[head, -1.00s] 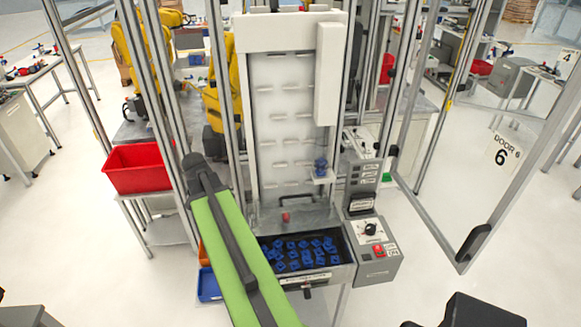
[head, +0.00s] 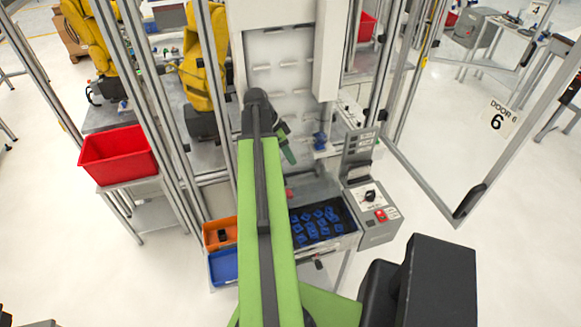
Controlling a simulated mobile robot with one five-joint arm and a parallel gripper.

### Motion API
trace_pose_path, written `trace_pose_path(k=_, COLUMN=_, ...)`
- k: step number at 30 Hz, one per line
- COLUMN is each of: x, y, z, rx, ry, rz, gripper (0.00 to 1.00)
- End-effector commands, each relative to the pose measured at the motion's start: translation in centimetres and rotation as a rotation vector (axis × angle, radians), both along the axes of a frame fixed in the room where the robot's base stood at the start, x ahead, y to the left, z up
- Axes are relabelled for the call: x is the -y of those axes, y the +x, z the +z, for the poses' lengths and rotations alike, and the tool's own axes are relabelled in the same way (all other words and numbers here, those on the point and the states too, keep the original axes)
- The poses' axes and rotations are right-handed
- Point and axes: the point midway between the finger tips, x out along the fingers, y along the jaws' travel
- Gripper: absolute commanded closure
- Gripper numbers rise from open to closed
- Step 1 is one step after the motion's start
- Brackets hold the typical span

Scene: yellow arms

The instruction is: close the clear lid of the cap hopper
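The cap hopper (head: 335,244) is a dark bin at the foot of the white panel, holding several blue caps (head: 316,224). Its clear lid (head: 318,187) appears as a see-through sheet standing up behind the bin, with a red knob (head: 289,193) at its left. The bin's top looks uncovered. My green arm passes in front of the hopper's left part and hides it. My gripper (head: 287,150) is small and dark at the arm's far end, above and behind the bin, in front of the white panel. Its fingers are too unclear to tell open from shut.
A grey control box (head: 376,218) with a red button stands right of the hopper. Orange (head: 220,232) and blue (head: 226,267) bins sit to its left. Metal posts flank the cell.

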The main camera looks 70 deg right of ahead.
Motion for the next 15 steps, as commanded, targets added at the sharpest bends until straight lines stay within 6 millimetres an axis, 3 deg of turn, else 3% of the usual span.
trace_pose_path(k=9, x=0.1, y=-1.2, z=-5.2, rx=0.000, ry=0.001, rz=0.012, gripper=0.66)
trace_pose_path(k=15, x=0.3, y=-1.9, z=-6.7, rx=0.000, ry=0.001, rz=0.016, gripper=0.66)
